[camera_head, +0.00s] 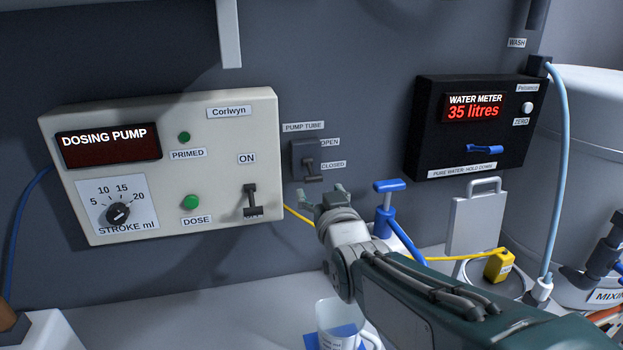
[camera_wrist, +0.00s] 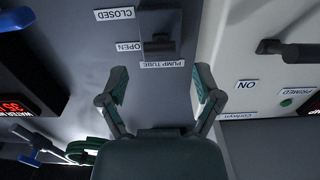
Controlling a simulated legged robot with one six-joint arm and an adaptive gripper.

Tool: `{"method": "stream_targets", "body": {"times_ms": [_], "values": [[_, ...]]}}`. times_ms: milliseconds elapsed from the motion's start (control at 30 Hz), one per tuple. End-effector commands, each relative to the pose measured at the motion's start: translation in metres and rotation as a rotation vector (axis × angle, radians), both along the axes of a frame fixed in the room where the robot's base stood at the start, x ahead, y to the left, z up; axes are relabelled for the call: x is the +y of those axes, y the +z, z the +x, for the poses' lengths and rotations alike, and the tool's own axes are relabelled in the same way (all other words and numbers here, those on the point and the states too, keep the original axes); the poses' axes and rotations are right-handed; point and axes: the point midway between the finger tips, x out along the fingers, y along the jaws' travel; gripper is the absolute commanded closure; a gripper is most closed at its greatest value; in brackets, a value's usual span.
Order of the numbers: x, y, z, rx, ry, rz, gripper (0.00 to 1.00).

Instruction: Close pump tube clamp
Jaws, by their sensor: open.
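The pump tube clamp (camera_head: 308,166) is a small dark grey lever on a dark plate on the back wall. The PUMP TUBE label (camera_head: 303,127) is above it, with OPEN (camera_head: 329,142) and CLOSED (camera_head: 333,164) labels at its right. In the wrist view, which is upside down, the clamp's lever (camera_wrist: 158,46) lies level with the OPEN label; in the head view its exact setting is hard to tell. My gripper (camera_head: 322,192) is open and empty, just below and in front of the clamp. In the wrist view its spread fingers (camera_wrist: 158,82) point towards the plate, apart from the lever.
The beige dosing pump box (camera_head: 170,110) with its ON switch (camera_head: 251,201) is close on the left. A blue-handled valve (camera_head: 388,188) stands close on the right. The black water meter (camera_head: 470,150) is further right. A clear jug (camera_head: 335,325) stands below my arm.

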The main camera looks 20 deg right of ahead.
Motion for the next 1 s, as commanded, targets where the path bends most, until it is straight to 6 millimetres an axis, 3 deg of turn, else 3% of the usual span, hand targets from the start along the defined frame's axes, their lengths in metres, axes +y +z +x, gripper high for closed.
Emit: {"method": "stream_targets", "body": {"times_ms": [333, 733, 900, 933, 1000], "values": [[0.0, 0.0, 0.046, 0.002, 0.0, 0.0, 0.17], [0.0, 0.0, 0.053, 0.001, -0.001, 0.0, 0.17], [0.0, 0.0, 0.053, 0.001, -0.001, 0.0, 0.93], [0.0, 0.0, 0.053, 0.001, 0.0, 0.0, 1.0], [0.0, 0.0, 0.053, 0.001, 0.0, 0.0, 1.0]]}}
